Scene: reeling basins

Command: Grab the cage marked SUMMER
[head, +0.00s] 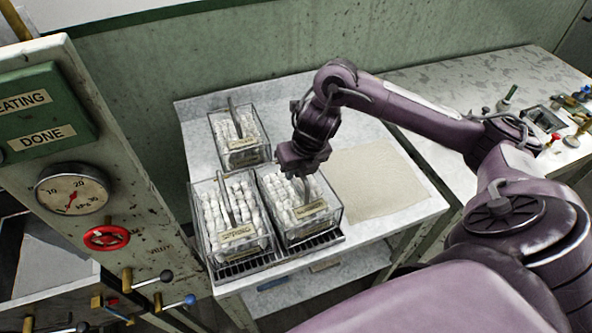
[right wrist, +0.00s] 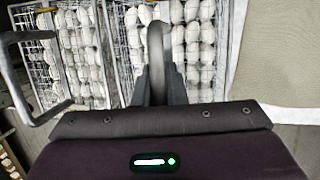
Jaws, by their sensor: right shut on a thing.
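Three wire cages full of white cocoons stand on the pale table. The front right cage (head: 320,225) has a tan label that looks like SUMMER, though the letters are small. My right gripper (head: 305,188) reaches down over this cage. In the right wrist view its fingers (right wrist: 158,88) are shut on the upright grey handle (right wrist: 159,45) of the cage. The cage still sits on the dark slatted rack. The front left cage (head: 207,232) has a label that seems to read SPRING. The back cage (head: 240,158) has a label too small to read. My left gripper is out of view.
A beige cloth (head: 375,180) lies flat and empty on the table right of the cages. A machine panel with a gauge (head: 73,196) and red valve wheel (head: 107,238) stands at left. Small fittings lie on the far right bench (head: 450,75). A green wall runs behind.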

